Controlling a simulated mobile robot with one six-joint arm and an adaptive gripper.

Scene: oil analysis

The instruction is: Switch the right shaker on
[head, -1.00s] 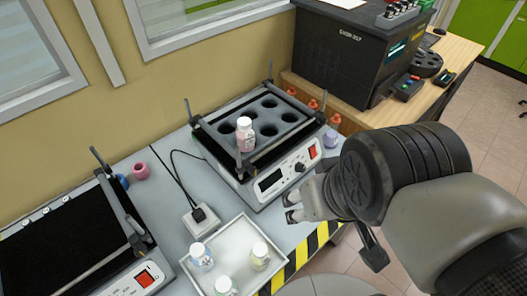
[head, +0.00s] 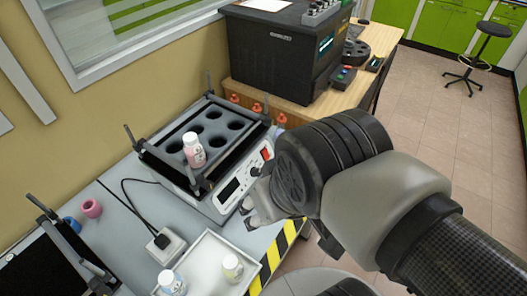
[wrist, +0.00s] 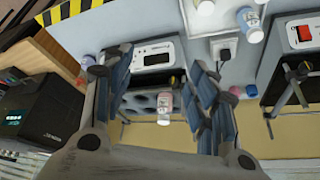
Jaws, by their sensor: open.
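The right shaker (head: 219,191) is a grey box with a black holed tray on top; a pink-labelled bottle (head: 194,152) stands in it. Its sloped front panel has a display, a knob and a red switch (head: 266,153) at the right end. My gripper (head: 251,212) is open and empty, just in front of this panel, apart from the switch in the picture. In the wrist view, which is upside down, the shaker's panel (wrist: 152,53) lies between my open fingers. Its red switch does not show there; a finger seems to cover that end.
A white tray (head: 200,246) with bottles and a power socket (head: 165,245) lie near the shaker. The left shaker (head: 40,265) is at the lower left; its red switch (wrist: 305,32) shows in the wrist view. A black analyser (head: 285,65) stands behind.

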